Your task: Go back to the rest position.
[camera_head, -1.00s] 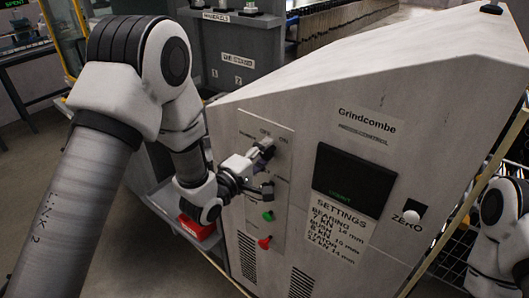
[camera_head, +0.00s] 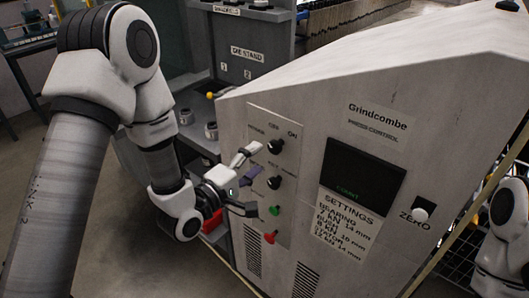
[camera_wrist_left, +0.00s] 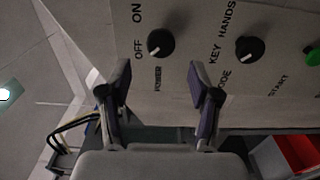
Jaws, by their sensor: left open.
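My left gripper (camera_head: 248,178) is open and empty in front of the control panel of the grey Grindcombe press cabinet (camera_head: 290,105). In the left wrist view its two fingers (camera_wrist_left: 160,95) stand apart with nothing between them. The black power knob (camera_head: 275,146) is apart from the fingers; in the left wrist view it (camera_wrist_left: 161,42) lies beyond the gap, with OFF and ON marked around it. The black mode knob (camera_head: 273,183) is below it and also shows in the left wrist view (camera_wrist_left: 248,49). My right arm shows at the right edge, but its gripper is out of view.
A green button (camera_head: 275,210) and a red button (camera_head: 269,237) sit low on the panel. A red bin (camera_head: 212,221) is behind my left gripper. A die stand (camera_head: 240,57) stands at the back.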

